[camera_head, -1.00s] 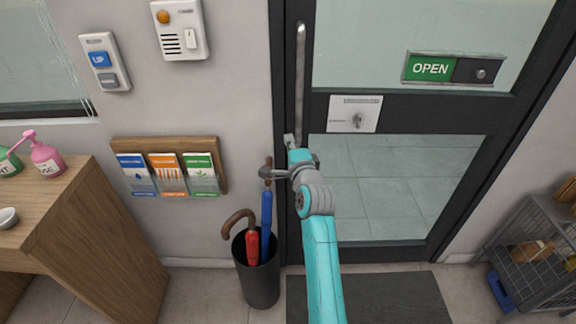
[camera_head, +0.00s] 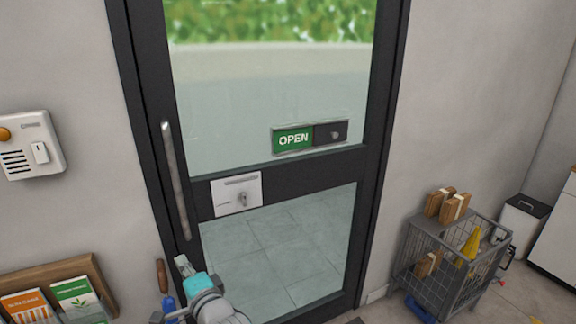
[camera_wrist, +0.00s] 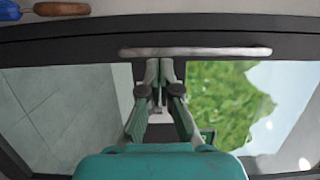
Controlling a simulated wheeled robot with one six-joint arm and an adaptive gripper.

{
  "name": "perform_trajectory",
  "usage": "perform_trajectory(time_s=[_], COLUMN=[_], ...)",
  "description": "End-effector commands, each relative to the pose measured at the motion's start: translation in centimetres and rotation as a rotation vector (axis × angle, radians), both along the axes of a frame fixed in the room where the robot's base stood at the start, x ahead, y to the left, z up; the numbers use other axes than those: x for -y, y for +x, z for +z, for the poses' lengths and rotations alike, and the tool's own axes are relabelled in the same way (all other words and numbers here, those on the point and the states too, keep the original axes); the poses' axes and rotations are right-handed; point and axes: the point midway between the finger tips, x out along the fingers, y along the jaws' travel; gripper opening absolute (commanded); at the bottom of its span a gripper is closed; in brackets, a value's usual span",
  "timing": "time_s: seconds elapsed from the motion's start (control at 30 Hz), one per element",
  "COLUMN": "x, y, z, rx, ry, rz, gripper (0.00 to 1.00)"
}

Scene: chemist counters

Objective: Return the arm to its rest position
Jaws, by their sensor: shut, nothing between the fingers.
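My teal arm reaches up from the bottom of the head view. My gripper (camera_head: 183,264) shows there just below the lower end of the door's long bar handle (camera_head: 175,180). In the wrist view my gripper (camera_wrist: 159,70) has its grey-green fingers together with nothing between them. The handle lies just beyond the fingertips in the wrist view (camera_wrist: 195,52); I cannot tell the exact gap. Most of the arm is outside the head view.
A wire cart (camera_head: 440,265) stands at right.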

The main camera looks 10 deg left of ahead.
Motion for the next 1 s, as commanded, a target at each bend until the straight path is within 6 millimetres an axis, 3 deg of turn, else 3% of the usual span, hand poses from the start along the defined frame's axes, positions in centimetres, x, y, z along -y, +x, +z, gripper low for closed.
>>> perform_trajectory(time_s=[0.17, 0.47, 0.7, 1.0], x=[4.9, 16.8, 25.7, 35.1], y=[-0.5, -4.3, -9.5, -17.7], z=[-4.8, -13.7, -18.7, -22.0], rx=[0.038, 0.149, 0.225, 0.301], ry=[-0.074, -0.277, -0.456, -0.696], rz=[-0.06, -0.199, -0.291, -0.383], gripper=[0.0, 0.0, 0.0, 0.0])
